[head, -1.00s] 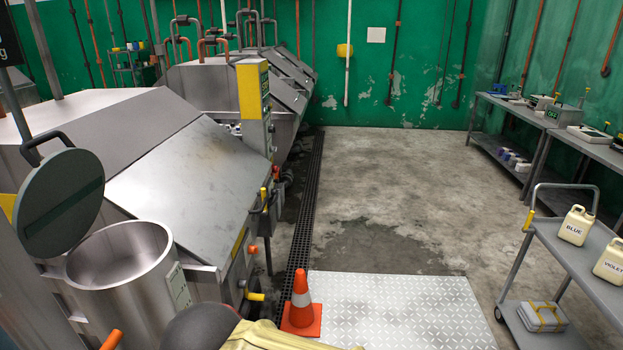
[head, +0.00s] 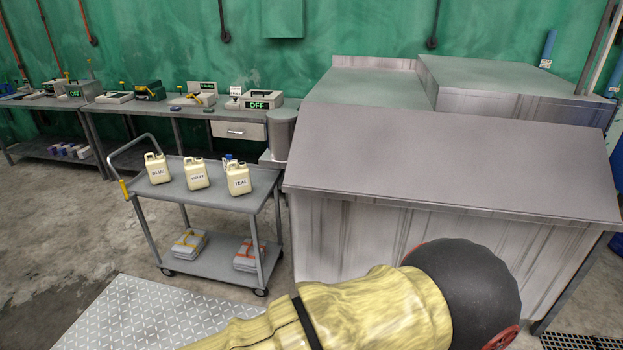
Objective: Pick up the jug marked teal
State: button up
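The jug marked TEAL (head: 238,180) is a cream jug with a white label. It stands upright at the right end of the top shelf of a grey cart (head: 220,202). Two similar cream jugs stand to its left: one marked VIOLET (head: 196,175), its label small, and one marked BLUE (head: 158,170). A small blue-capped item (head: 228,160) shows partly behind the teal jug. My arm, in a yellowish cover with a dark round joint, crosses the bottom of the head view. My gripper is not in the picture.
The cart's lower shelf holds folded grey bundles (head: 189,243). A large grey metal unit (head: 450,165) stands close to the cart's right. A bench with devices (head: 190,110) runs behind. Concrete floor (head: 60,240) is open at left, with a metal floor plate (head: 150,315) in front.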

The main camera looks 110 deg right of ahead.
aim_at(239, 177)
jog(key=z, duration=3.25)
jog(key=i+j, duration=0.25)
jog(key=i, duration=0.3)
jog(key=i+j, duration=0.2)
jog(key=i, duration=0.35)
jog(key=i+j+u, duration=0.1)
jog(key=i+j, duration=0.15)
jog(key=i, duration=0.3)
jog(key=i+j, duration=0.2)
jog(key=i, duration=0.35)
jog(key=i+j+u, duration=0.1)
jog(key=i, duration=0.45)
